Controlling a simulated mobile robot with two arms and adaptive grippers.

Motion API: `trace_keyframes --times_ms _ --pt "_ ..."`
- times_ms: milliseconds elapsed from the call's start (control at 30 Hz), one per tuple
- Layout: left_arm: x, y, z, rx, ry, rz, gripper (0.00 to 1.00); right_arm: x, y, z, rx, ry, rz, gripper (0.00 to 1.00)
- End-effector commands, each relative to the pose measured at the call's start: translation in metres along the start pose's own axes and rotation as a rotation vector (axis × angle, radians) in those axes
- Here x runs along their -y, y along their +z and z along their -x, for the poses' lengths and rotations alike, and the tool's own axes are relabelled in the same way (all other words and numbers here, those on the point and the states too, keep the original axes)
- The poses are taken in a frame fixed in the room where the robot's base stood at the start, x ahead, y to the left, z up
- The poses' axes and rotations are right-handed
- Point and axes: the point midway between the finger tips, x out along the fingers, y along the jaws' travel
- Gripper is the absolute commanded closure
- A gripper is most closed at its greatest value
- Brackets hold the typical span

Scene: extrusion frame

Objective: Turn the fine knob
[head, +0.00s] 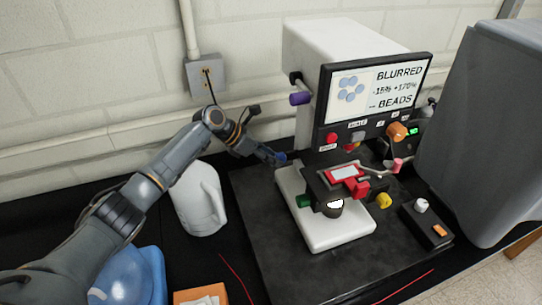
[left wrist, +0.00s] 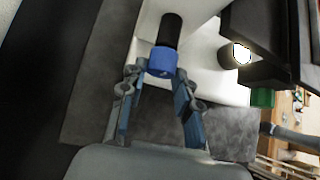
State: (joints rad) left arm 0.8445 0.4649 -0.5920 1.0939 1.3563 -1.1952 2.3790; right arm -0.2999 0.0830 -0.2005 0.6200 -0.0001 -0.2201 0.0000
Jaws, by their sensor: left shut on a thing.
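The microscope-like device (head: 326,238) has a white base, and a blue knob (head: 281,157) sits at its left rear side. In the left wrist view the blue knob (left wrist: 162,61) is on a black shaft against the white body. My left gripper (head: 272,157) reaches it from the left. Its two fingers (left wrist: 157,78) are closed on either side of the blue knob. No label shows which knob is the fine one. A green knob (head: 304,201) is nearer the front. My right gripper is out of view.
A white jug (head: 198,200) stands left of the device, close under my left arm. A control box (head: 427,225) and yellow knob (head: 384,200) are to the right. A large grey casing (head: 482,140) blocks the far right. The dark mat (head: 270,265) is clear in front.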

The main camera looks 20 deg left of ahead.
Motion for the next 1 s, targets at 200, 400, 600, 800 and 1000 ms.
trace_keyframes --times_ms 200,400,600,800,1000 --pt "0.0054 -0.0021 -0.0017 -0.001 0.140 -0.145 1.00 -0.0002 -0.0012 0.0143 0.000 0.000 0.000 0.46" --pt "0.0070 -0.0018 -0.0020 0.001 0.277 -0.279 1.00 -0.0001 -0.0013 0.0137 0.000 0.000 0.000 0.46" --pt "0.0064 -0.0015 -0.0009 0.000 0.333 -0.333 1.00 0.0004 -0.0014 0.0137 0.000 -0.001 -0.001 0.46" --pt "0.0061 -0.0014 -0.0008 -0.001 0.335 -0.334 1.00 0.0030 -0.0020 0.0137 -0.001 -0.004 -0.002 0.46" --pt "0.0060 -0.0014 -0.0008 -0.001 0.334 -0.333 0.46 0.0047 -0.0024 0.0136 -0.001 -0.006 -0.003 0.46"
